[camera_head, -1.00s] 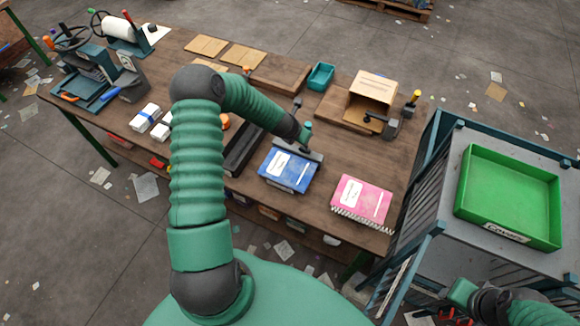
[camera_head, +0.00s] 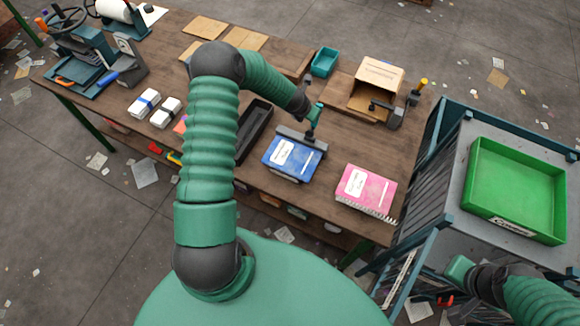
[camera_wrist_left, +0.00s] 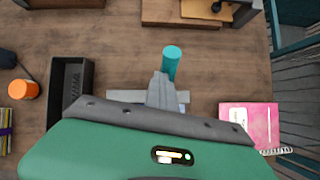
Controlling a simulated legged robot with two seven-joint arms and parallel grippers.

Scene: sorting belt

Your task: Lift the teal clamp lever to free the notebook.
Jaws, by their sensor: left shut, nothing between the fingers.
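The blue notebook (camera_head: 288,160) lies on the wooden table. A grey clamp bar (camera_head: 291,134) lies across its far edge. The teal clamp lever (camera_head: 317,111) stands up from the bar. In the left wrist view the lever (camera_wrist_left: 172,58) shows just beyond my fingertips, and the bar (camera_wrist_left: 120,95) passes behind them. My left gripper (camera_wrist_left: 161,86) is shut and empty, close beside the lever; whether they touch is unclear. My own gripper hides most of the notebook there. My right arm (camera_head: 490,284) is at the lower right; its fingertips are not visible.
A pink notebook (camera_head: 366,191) lies right of the blue one. A black tray (camera_head: 256,128) is to the left. An open cardboard box (camera_head: 380,75) and a teal bin (camera_head: 325,62) stand behind. A green crate (camera_head: 520,223) sits on the cart at right.

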